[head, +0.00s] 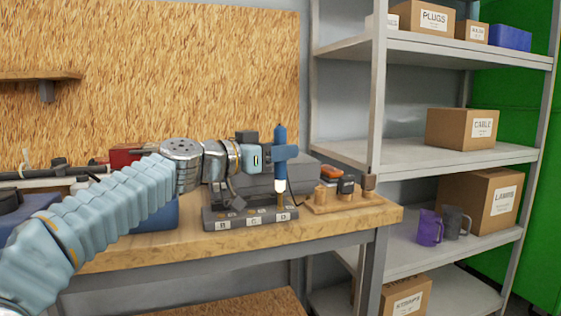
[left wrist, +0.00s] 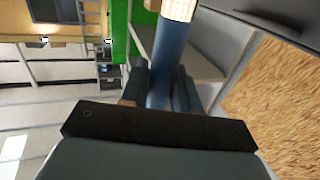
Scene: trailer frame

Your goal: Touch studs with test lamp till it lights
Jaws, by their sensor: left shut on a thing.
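My left gripper (head: 281,153) is shut on the blue test lamp (head: 280,136) and holds it upright over the stud block. The lamp's lower end (head: 280,186) looks white and bright. Its tip is at or just above a brass stud near the label D; I cannot tell if they touch. The dark stud block (head: 236,219) stands on the bench with labels B, C and D on its front. In the left wrist view the blue lamp handle (left wrist: 167,70) sits between my fingers, with its pale end at the top. My right gripper is not in view.
A wooden board (head: 345,204) with several small fittings lies right of the block on the wooden bench (head: 180,247). A grey box (head: 250,180) stands behind the block. Metal shelves (head: 400,155) with cartons stand at right. A red box (head: 124,156) is at back left.

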